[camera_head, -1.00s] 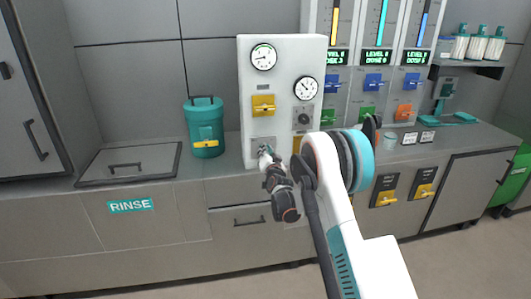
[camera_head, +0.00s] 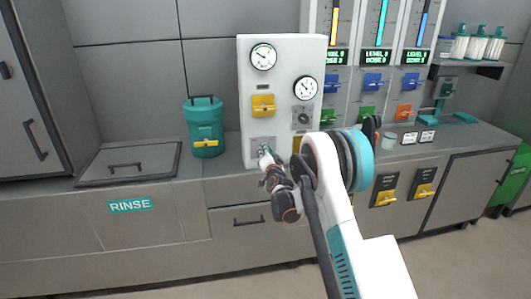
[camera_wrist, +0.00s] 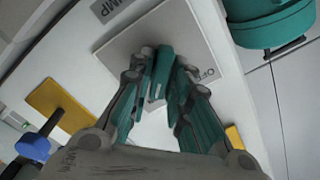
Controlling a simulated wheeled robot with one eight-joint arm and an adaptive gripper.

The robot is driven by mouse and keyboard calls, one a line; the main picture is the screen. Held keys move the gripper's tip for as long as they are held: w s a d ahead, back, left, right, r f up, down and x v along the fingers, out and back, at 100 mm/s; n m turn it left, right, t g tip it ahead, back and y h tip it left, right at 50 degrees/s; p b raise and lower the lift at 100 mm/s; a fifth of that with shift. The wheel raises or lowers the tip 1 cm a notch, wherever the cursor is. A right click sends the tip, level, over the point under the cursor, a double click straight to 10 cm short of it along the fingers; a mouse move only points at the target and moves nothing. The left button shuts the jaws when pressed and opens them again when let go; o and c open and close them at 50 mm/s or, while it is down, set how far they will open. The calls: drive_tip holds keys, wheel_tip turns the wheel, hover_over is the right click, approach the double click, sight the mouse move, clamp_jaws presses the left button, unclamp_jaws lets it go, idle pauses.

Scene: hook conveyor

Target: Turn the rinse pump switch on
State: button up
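The rinse pump switch plate (camera_wrist: 185,40) is a grey square on the white panel, with a label ending in "UMP" and an "OFF" mark at its right. In the head view the plate (camera_head: 257,142) is low on the left of the panel. My gripper (camera_head: 265,153) is at this plate and covers much of it.
The white panel (camera_head: 282,70) carries two gauges (camera_head: 263,56), a yellow valve handle (camera_head: 263,105) and another yellow handle behind my arm. A teal canister (camera_head: 204,125) stands on the counter at its left. A grey hatch (camera_head: 130,163) lies farther left.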

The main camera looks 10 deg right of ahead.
drive_tip(key=shift+o, duration=0.5)
drive_tip(key=s, duration=1.2)
drive_tip(key=shift+r, duration=0.1)
drive_tip(key=s+a+r+n+g+y, duration=0.25)
drive_tip(key=s+r+n+g, duration=0.25)
drive_tip(key=s+r, duration=1.05)
drive_tip(key=s+d+f+n+g+h, duration=0.1)
drive_tip(key=s+f+n+g, duration=0.1)
drive_tip(key=s, duration=1.4)
drive_tip(key=s+d+f+n+g+h, duration=0.1)
drive_tip(key=s+g, duration=0.3)
drive_tip(key=s, duration=1.3)
drive_tip(key=shift+d+f+n, duration=0.15)
drive_tip(key=shift+f+n, duration=0.45)
drive_tip(key=shift+f, duration=0.2)
